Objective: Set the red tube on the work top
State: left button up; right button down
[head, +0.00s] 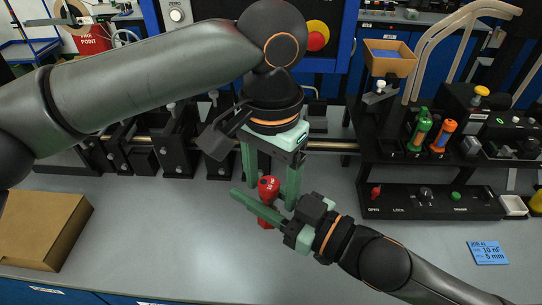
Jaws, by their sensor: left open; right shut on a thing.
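The red tube (268,185) is upright or nearly so near the middle of the head view. My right gripper (246,194) comes in from the lower right and is shut on the red tube, its finger crossing the tube's middle. My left gripper (271,196) points down from above, open, with one finger on each side of the tube's upper part; I see gaps between those fingers and the tube. The tube's lower end shows below the right finger, over the grey work top (180,235). I cannot tell whether it touches the surface.
A green tube (420,130) and an orange tube (443,136) stand in a black holder at the right. A black control strip (430,203) and a blue card (488,252) are in front of it. A cardboard box (42,230) sits at the left. The front middle is clear.

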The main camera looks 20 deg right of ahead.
pick_arm(q)
jog(key=shift+f, duration=1.05)
jog(key=shift+s+d, duration=0.1)
grip_shut()
pick_arm(e)
jog(key=shift+c, duration=2.2)
grip_release()
